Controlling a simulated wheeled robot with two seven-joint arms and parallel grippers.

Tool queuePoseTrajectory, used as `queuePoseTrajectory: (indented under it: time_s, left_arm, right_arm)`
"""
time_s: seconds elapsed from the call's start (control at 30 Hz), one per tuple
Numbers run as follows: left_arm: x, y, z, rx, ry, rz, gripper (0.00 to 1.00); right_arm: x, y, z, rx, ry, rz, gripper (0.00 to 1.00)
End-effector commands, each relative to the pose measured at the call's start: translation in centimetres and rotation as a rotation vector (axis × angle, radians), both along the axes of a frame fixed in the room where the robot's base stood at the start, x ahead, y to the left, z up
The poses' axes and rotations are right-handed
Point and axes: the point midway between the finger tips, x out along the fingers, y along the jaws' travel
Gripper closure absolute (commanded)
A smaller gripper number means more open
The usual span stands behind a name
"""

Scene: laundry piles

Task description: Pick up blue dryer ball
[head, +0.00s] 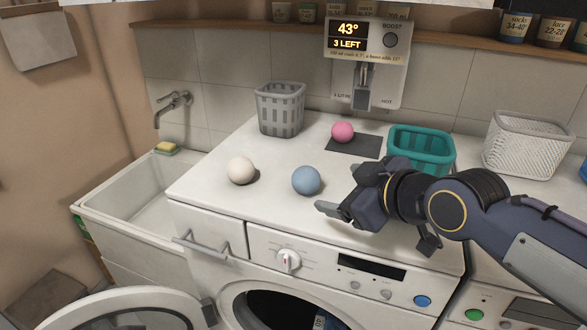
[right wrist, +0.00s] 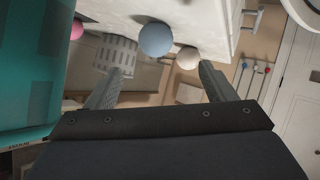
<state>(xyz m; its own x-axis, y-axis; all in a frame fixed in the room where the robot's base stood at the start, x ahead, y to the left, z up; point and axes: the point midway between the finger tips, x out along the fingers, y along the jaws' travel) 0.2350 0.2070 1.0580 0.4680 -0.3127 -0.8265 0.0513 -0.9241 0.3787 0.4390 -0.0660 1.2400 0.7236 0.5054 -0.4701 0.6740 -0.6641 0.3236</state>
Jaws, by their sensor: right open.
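The blue dryer ball (head: 306,180) sits on the white top of the washing machine, near the front edge. My right gripper (head: 336,190) is just to the right of it, pointing left towards it, open and empty. In the right wrist view the blue ball (right wrist: 156,38) shows beyond the gap between the two open fingers (right wrist: 160,72), apart from them. A white ball (head: 241,170) lies to its left and a pink ball (head: 343,132) on a dark mat (head: 354,147) behind. My left gripper is not in view.
A grey basket (head: 280,110), a teal basket (head: 420,149) and a white basket (head: 526,145) stand along the back. A sink (head: 140,200) is at the left. The washer door (head: 110,310) hangs open below. The top between the balls is clear.

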Motion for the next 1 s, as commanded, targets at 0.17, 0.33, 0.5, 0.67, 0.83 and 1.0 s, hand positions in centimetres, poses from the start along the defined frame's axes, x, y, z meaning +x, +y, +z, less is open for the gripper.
queuePoseTrajectory:
  time_s: [0.17, 0.33, 0.5, 0.67, 0.83, 1.0]
  left_arm:
    - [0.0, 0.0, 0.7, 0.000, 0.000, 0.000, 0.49]
    - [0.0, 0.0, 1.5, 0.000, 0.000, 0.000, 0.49]
    - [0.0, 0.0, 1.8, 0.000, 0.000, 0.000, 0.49]
    - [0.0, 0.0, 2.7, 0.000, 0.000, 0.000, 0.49]
    - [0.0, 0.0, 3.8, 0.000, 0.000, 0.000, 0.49]
    - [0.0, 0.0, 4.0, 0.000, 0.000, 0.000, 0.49]
  right_arm:
    - [1.5, 1.0, -1.0, -0.003, 0.008, 0.000, 0.23]
    - [3.7, 2.6, -2.3, -0.003, 0.007, 0.002, 0.23]
    - [4.9, 3.3, -3.1, 0.000, 0.004, -0.001, 0.23]
    - [6.1, 4.0, -3.4, -0.002, 0.007, 0.000, 0.23]
    - [8.2, 5.1, -4.4, -0.002, 0.007, 0.000, 0.23]
    - [9.2, 5.8, -5.1, 0.000, 0.002, 0.000, 0.23]
